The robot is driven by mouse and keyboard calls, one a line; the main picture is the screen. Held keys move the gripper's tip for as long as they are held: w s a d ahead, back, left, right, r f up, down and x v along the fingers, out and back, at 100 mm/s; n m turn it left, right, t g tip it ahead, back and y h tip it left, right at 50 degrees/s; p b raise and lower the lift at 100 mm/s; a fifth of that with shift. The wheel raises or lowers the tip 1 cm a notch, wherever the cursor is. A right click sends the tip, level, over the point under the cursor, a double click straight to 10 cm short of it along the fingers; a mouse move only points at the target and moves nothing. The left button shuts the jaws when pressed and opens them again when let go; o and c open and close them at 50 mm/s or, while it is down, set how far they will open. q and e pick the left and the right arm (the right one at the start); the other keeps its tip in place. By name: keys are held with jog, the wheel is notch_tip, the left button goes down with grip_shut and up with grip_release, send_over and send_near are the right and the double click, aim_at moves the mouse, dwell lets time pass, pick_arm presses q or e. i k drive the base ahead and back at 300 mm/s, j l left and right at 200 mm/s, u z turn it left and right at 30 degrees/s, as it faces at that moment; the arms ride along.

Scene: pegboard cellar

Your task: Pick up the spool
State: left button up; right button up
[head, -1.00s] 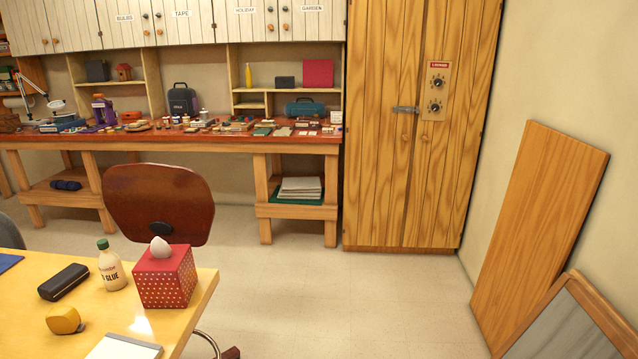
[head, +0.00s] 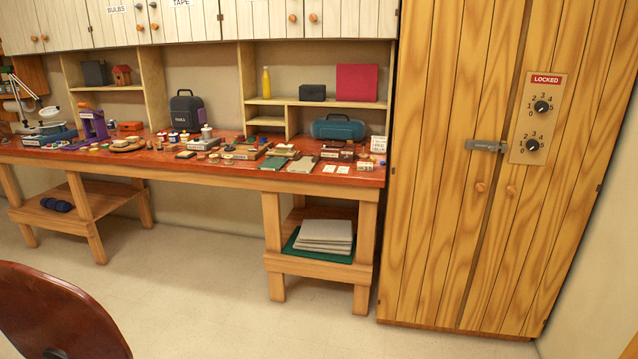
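No spool can be told for certain. The long red-brown workbench (head: 200,175) carries many small objects, and a spool among them is too small to make out. A cluster of small white, red and blue pieces (head: 186,137) lies in front of a dark tool case (head: 187,109). Small round tan pieces (head: 214,157) lie near the bench's front edge. Neither of my grippers is in view.
A tall wooden cabinet (head: 440,210) with a latch and a panel marked LOCKED (head: 540,118) stands to the right of the bench. A brown chair back (head: 60,315) is at the lower left. The floor (head: 215,285) before the bench is clear.

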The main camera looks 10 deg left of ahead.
aim_at(214, 157)
jog(key=i+l+u, duration=0.3)
jog(key=i+u, duration=0.15)
jog(key=i, duration=0.15)
jog(key=i+l+u, duration=0.85)
jog(key=i+l, duration=0.15)
jog(key=l, duration=0.2)
